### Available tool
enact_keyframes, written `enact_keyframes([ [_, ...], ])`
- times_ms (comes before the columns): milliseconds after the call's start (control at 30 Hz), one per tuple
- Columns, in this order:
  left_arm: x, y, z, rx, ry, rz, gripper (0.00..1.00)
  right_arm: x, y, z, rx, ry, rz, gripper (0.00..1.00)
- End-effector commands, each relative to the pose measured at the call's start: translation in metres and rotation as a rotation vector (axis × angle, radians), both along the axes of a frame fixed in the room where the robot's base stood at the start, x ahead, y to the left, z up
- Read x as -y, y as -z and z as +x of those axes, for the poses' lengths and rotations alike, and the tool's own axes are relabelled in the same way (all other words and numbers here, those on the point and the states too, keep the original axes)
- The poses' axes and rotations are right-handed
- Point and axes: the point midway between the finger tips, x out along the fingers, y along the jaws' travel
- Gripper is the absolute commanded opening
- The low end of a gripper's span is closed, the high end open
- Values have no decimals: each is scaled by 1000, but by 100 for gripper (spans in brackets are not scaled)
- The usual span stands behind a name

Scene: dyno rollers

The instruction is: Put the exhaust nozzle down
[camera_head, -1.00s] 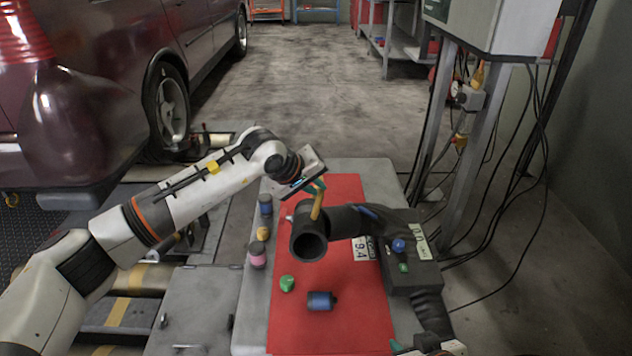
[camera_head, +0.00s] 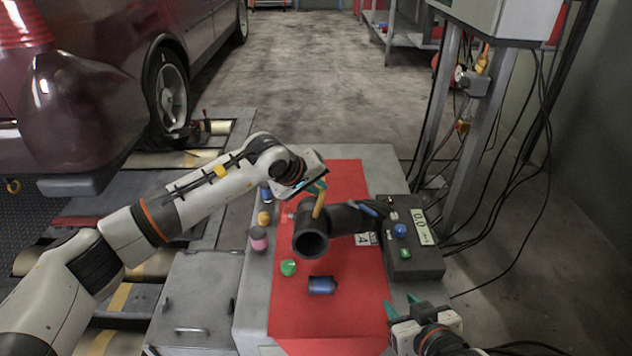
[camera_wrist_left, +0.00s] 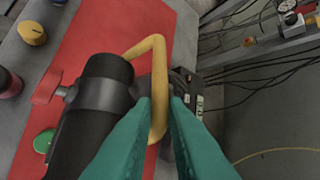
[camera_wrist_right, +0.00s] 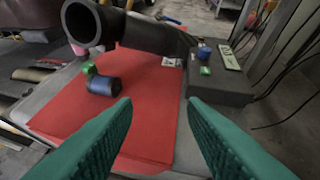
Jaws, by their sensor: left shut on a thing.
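The exhaust nozzle (camera_head: 312,240) is a black wide pipe with a yellow handle (camera_head: 319,203). It is over the red mat (camera_head: 340,310) on the table, its open end facing me. My left gripper (camera_head: 318,187) is shut on the yellow handle, which also shows between the green fingers in the left wrist view (camera_wrist_left: 158,85). Whether the nozzle touches the mat I cannot tell. My right gripper (camera_head: 404,307) is open and empty at the table's front right; its spread green fingers show in the right wrist view (camera_wrist_right: 160,115).
A blue cylinder (camera_head: 321,285) and a green cap (camera_head: 288,267) lie on the mat in front of the nozzle. Pink (camera_head: 258,238) and yellow (camera_head: 264,218) pieces stand at the left. A dark display box (camera_head: 412,260) stands at the right. The front of the mat is clear.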

Motion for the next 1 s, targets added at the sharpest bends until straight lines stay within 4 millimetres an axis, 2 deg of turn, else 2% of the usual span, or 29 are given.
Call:
enact_keyframes([
  [33, 1, -4, 1, 8, 1, -6, 0, -1, -1, 1, 8, -1, 2, 39],
  [1000, 1, 1, 1, 8, 0, -6, 0, -7, -20, 15, 148, -10, 34, 39],
])
